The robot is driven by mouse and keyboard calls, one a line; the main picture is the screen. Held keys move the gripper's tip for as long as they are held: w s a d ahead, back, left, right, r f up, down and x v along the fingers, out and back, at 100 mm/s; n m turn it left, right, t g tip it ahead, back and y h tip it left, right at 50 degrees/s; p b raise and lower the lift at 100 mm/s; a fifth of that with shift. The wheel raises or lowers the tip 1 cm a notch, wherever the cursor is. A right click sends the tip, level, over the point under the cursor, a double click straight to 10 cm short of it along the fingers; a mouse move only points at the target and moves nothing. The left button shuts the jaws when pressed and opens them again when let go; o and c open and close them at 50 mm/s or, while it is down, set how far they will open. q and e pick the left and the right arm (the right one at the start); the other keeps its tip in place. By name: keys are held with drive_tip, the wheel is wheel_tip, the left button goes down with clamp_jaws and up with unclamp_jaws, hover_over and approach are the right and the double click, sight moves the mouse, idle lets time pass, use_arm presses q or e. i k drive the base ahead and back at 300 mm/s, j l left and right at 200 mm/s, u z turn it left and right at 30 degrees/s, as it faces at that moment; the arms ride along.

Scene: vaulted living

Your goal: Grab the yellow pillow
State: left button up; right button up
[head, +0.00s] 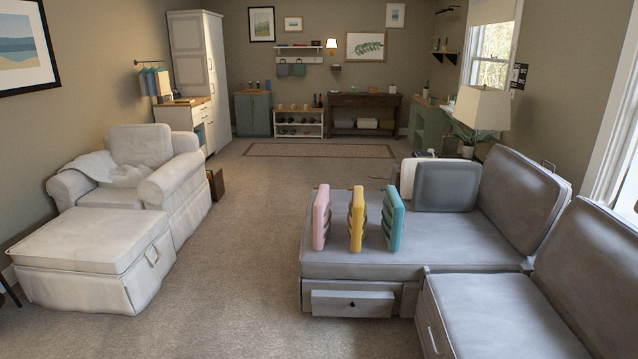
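A yellow pillow (356,219) stands upright on the front part of the grey sofa seat (400,258). It is between a pink pillow (321,217) on its left and a teal pillow (393,219) on its right, with small gaps between them. All three are thin and seen nearly edge-on. Neither of my grippers shows in the head view.
A grey cushion (447,186) leans farther back on the sofa. A white armchair (140,170) and ottoman (95,255) stand at the left. Open carpet (240,240) lies between them and the sofa. A rug (320,150) lies farther back.

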sight(357, 214)
drive_tip(key=i, duration=2.85)
